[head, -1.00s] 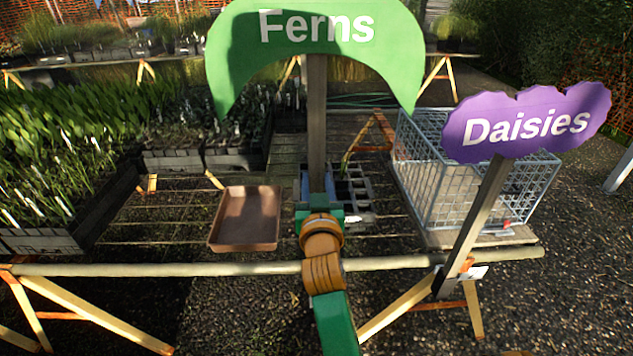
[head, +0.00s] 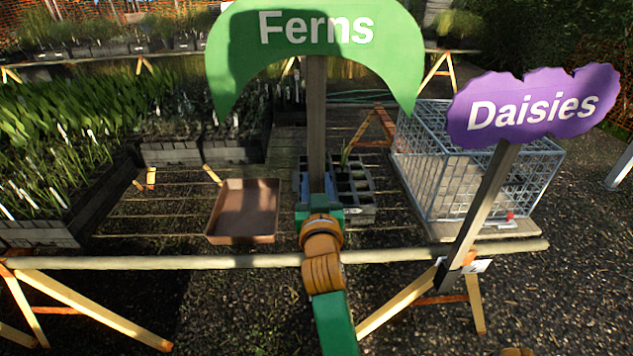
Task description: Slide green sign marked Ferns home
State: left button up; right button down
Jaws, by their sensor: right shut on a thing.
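The green Ferns sign (head: 318,70) is crescent-shaped with white lettering. It stands upright on a grey-brown post (head: 317,130) in the middle of the head view. My right gripper (head: 319,203) is shut on the lower part of this post, above the near side of the slatted table. The gripper and my arm hide the post's lower end, so I cannot tell whether it touches anything. My left gripper is not in view.
A purple Daisies sign (head: 535,106) leans on its post at the table's right end, beside a wire basket (head: 470,185). A brown tray (head: 244,212) and a black cell tray (head: 352,196) flank the held post. Potted plants (head: 60,165) fill the left. A pale rail (head: 180,263) runs along the front.

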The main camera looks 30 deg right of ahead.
jog(key=shift+f, duration=0.25)
